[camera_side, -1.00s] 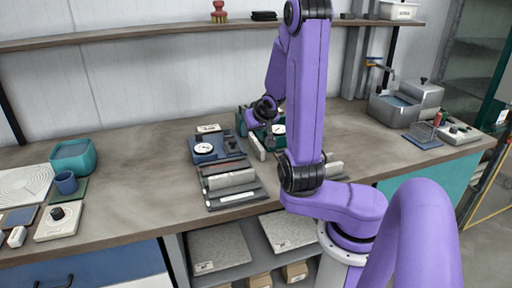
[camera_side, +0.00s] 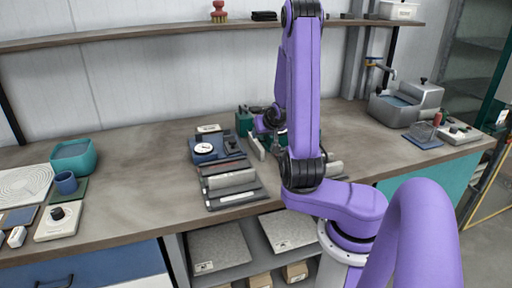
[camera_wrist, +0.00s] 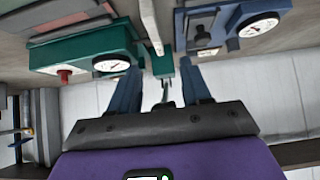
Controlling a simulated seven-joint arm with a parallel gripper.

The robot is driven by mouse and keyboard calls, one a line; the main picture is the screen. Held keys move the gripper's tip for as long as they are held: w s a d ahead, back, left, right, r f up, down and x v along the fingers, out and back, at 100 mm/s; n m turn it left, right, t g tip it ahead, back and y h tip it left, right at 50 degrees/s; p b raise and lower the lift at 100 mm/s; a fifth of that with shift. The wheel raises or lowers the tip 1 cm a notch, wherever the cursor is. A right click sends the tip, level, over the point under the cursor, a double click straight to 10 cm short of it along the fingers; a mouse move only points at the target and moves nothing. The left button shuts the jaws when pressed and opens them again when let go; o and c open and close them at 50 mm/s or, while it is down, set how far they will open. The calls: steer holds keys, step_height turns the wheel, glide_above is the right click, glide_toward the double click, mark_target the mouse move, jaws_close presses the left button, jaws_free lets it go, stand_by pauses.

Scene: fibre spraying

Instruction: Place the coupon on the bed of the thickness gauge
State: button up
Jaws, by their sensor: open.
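Two dial devices stand side by side, and I cannot tell which is the thickness gauge. The blue one (camera_side: 207,150) has a white dial and shows at upper right in the wrist view (camera_wrist: 258,26). The green one (camera_wrist: 85,50) has a white dial and a red knob; in the side view my arm mostly hides it. My gripper (camera_wrist: 160,67) is open beside the green device, with a pale upright strip (camera_wrist: 151,25) and a small green block (camera_wrist: 163,66) showing between or just beyond its fingers. I cannot identify the coupon for certain.
A dark rack with pale rolls or bars (camera_side: 232,182) lies in front of the blue device. A grey bath (camera_side: 407,103) stands at right. The bench left of the blue device is clear.

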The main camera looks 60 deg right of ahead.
glide_toward(257, 142)
steer(key=shift+w+a+x, duration=0.1)
steer(key=shift+w+x, duration=0.1)
steer(key=shift+x, duration=1)
steer(key=shift+w+a+x, duration=0.15)
steer(key=shift+x, duration=1.05)
steer(key=shift+s+d+x, duration=0.1)
steer(key=shift+s+x, duration=0.05)
steer(key=shift+x, duration=0.8)
steer(key=shift+s+d+x, duration=0.1)
steer(key=shift+s+x, duration=0.1)
steer(key=shift+x, duration=1.5)
jaws_close()
